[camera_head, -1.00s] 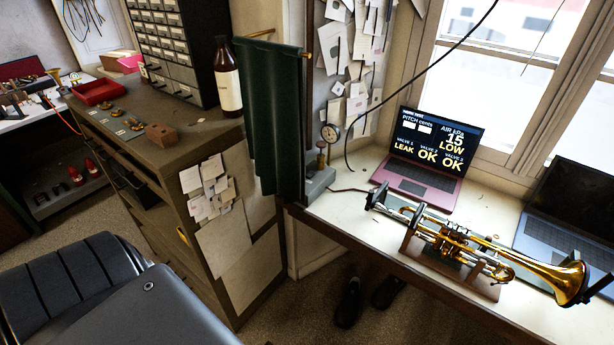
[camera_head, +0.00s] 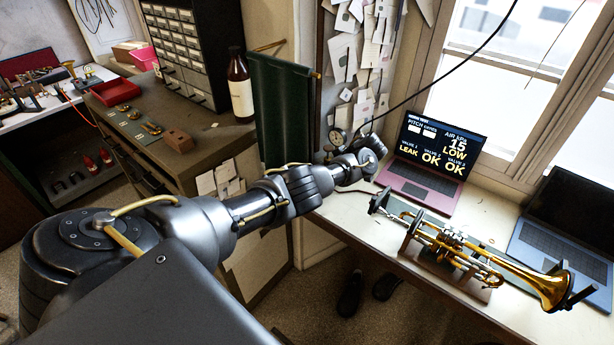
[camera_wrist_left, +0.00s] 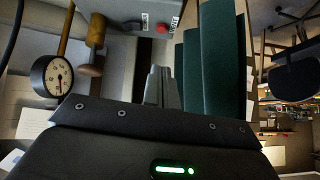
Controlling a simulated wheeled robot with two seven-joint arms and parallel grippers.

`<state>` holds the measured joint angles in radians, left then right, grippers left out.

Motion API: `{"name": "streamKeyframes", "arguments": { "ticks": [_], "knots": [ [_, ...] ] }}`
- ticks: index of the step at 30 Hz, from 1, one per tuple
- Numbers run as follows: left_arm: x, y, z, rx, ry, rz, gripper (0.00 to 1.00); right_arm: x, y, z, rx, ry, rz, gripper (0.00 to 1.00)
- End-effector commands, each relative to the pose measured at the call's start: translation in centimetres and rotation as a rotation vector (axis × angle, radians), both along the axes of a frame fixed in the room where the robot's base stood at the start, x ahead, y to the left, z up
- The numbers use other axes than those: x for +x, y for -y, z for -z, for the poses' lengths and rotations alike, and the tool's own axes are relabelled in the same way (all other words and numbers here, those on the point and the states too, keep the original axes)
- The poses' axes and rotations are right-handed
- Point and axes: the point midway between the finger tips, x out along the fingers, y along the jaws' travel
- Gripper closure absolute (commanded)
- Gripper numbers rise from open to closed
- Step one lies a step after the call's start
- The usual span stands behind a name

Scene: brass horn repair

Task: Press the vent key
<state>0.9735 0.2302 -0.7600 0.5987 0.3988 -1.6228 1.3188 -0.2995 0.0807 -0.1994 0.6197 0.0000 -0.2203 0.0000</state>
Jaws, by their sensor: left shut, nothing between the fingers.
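In the left wrist view, a pale grey box (camera_wrist_left: 125,18) carries a small red button (camera_wrist_left: 162,29) between labels too small to read. I cannot tell for sure whether this button is the vent key. A round dial gauge (camera_wrist_left: 52,76) and a brass-and-wood plunger (camera_wrist_left: 95,40) stand beside it at the left. My left gripper (camera_wrist_left: 160,72) is shut and empty, its fingertips pointing toward the box, apart from the button in the picture. In the head view my left arm reaches across to the gauge (camera_head: 338,138) and hides most of the box. My right gripper is out of view.
A green cloth (camera_wrist_left: 208,70) hangs close to the right of my fingers. On the bench are a laptop (camera_head: 432,165) reading LOW air and valve 1 LEAK, a brass trumpet (camera_head: 470,255) on a wooden stand, and a second laptop (camera_head: 565,225). A black cable hangs above.

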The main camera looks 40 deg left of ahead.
Motion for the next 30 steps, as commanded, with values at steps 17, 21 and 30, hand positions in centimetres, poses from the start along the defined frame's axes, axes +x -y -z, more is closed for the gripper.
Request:
{"name": "streamKeyframes", "arguments": {
  "ticks": [17, 21, 30],
  "knots": [
    [0.8, -0.4, -1.2, 0.029, 0.07, -0.071, 1.0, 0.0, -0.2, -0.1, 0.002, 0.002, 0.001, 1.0],
    [0.7, -1.2, -0.2, 0.029, 0.068, -0.072, 1.0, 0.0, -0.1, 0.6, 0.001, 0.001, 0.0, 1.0],
    [0.4, -5.4, 4.7, 0.029, 0.07, -0.074, 1.0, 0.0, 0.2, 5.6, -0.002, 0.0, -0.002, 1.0]
  ]
}}
